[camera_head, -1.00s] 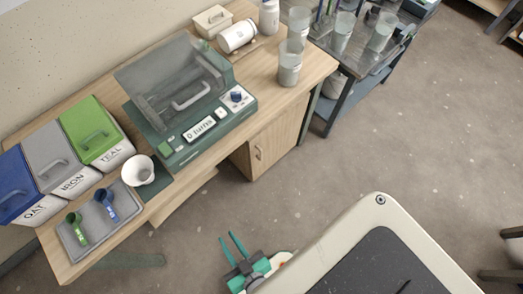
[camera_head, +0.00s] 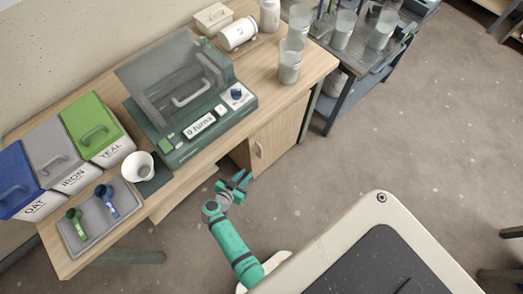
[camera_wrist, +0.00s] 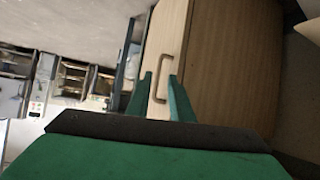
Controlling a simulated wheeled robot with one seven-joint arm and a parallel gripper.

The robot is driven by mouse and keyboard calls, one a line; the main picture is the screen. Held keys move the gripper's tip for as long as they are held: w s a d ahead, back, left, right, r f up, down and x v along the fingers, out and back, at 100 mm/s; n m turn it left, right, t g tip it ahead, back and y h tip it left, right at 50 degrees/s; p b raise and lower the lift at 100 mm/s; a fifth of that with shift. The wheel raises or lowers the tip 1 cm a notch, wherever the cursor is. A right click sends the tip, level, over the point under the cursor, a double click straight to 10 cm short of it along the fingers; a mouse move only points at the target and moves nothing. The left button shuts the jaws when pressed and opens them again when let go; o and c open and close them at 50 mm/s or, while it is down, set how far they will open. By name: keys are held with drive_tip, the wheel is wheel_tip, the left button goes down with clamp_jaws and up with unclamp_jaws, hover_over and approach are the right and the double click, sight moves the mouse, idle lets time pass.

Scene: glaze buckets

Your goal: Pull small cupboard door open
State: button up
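The small cupboard door (camera_head: 275,140) is light wood and sits under the right part of the table. It looks shut. Its handle (camera_head: 259,150) is a small bar near the left side of the door. In the wrist view the handle (camera_wrist: 163,77) stands upright just beyond my fingertips, roughly between them. My gripper (camera_head: 241,181) is open and empty, a little below and left of the handle in the head view. In the wrist view its two green fingers (camera_wrist: 160,90) stand apart. I cannot tell whether they touch the handle.
The wooden table (camera_head: 160,205) stands above the cupboard, with a green machine (camera_head: 190,100), lidded buckets (camera_head: 95,130), a white cup (camera_head: 138,167) and a grey tray (camera_head: 88,218) on it. A dark metal cart (camera_head: 350,70) stands to the right. The floor before the door is clear.

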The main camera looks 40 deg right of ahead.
sight(261, 151)
drive_tip(key=w+d, duration=0.2)
drive_tip(key=d, duration=0.2)
drive_tip(key=w+d+m+h, duration=0.1)
drive_tip(key=d, duration=0.4)
drive_tip(key=w+d+f+m+h, duration=0.1)
drive_tip(key=w+d, duration=0.1)
drive_tip(key=d, duration=0.2)
drive_tip(key=shift+w+d+g, duration=0.15)
drive_tip(key=shift+w+g, duration=0.15)
drive_tip(key=shift+g, duration=0.1)
clamp_jaws()
